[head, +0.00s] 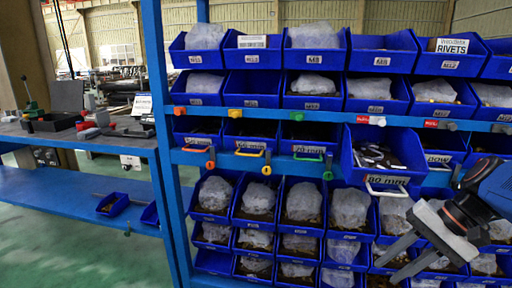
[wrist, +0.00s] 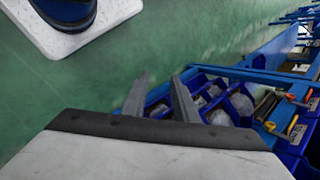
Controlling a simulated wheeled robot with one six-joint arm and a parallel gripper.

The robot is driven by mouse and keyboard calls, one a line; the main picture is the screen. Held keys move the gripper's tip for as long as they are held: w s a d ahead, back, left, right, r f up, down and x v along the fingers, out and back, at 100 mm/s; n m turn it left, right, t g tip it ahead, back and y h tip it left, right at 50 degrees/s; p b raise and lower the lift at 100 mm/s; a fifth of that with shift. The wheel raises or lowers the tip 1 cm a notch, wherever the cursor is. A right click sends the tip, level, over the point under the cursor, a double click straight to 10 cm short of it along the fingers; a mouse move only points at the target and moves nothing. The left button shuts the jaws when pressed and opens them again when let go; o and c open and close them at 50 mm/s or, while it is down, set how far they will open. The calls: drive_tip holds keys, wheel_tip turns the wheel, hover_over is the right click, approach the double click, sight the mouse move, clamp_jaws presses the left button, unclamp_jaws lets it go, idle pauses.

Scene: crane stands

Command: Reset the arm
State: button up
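My gripper (head: 387,271) is at the lower right of the head view, in front of the lower bin rows, with my arm coming in from the right edge. Its two grey fingers are apart, and nothing shows between them. In the wrist view my gripper (wrist: 160,90) also has its fingers apart and empty. Green floor and some blue bins lie beyond the fingertips there.
A blue rack (head: 172,180) holds several rows of bins. One bin (head: 385,180) with a white handle juts out of the middle row, above and left of my arm. A workbench (head: 90,140) stands at left. Green floor (head: 80,255) there is clear.

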drive_tip(key=s+a+f+n+t+h, duration=0.1)
drive_tip(key=s+f+n+t+h, duration=0.2)
drive_tip(key=n+h, duration=0.3)
drive_tip(key=shift+s+a+f+n, duration=0.25)
drive_tip(key=shift+s+f+n, duration=0.3)
drive_tip(key=shift+f+n, duration=0.25)
